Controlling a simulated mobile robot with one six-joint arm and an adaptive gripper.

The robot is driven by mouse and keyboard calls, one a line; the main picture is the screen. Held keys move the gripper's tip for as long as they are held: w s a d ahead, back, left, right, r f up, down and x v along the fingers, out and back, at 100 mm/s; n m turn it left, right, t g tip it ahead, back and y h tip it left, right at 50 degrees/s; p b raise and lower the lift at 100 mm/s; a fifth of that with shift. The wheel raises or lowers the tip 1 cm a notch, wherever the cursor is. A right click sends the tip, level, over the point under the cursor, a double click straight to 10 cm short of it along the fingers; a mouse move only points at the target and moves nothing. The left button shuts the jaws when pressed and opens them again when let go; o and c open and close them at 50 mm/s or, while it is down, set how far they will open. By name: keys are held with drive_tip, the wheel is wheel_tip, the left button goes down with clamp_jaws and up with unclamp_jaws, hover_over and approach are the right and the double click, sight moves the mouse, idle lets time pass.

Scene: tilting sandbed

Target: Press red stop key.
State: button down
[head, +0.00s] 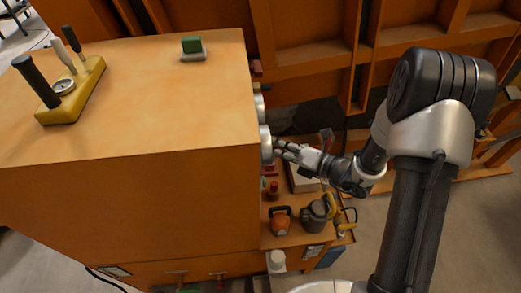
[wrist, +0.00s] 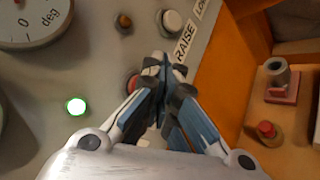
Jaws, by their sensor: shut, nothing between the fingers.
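In the wrist view, a round red key (wrist: 132,82) sits on the grey panel (wrist: 75,65), partly hidden behind the left finger of my gripper (wrist: 163,68). My gripper is shut and empty. Its tips lie over the panel just right of the red key; I cannot tell whether they touch anything. In the head view my gripper (head: 276,148) is at the right side of the orange cabinet (head: 150,110), and the panel face is hidden from there.
The panel also bears a white button (wrist: 172,21) near a RAISE label (wrist: 184,45), a small brown knob (wrist: 123,22), a lit green lamp (wrist: 76,106) and a degree gauge (wrist: 30,20). A red-topped item (wrist: 267,131) stands on the shelf at right.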

drive_tip(key=shift+s+a, duration=0.1)
drive_tip(key=shift+a, duration=0.3)
drive_tip(key=shift+s+a, duration=0.1)
drive_tip(key=shift+a, duration=0.35)
idle(0.7)
drive_tip(key=shift+d, duration=0.1)
drive_tip(key=shift+w+d, duration=0.2)
drive_tip(key=shift+d, duration=0.6)
drive_tip(key=shift+d+p, duration=0.1)
drive_tip(key=shift+p, duration=0.2)
drive_tip(key=d, duration=0.2)
drive_tip(key=w+d, duration=0.1)
drive_tip(key=d, duration=0.1)
drive_tip(key=shift+d+p, duration=0.35)
drive_tip(key=shift+p, duration=0.05)
idle(0.5)
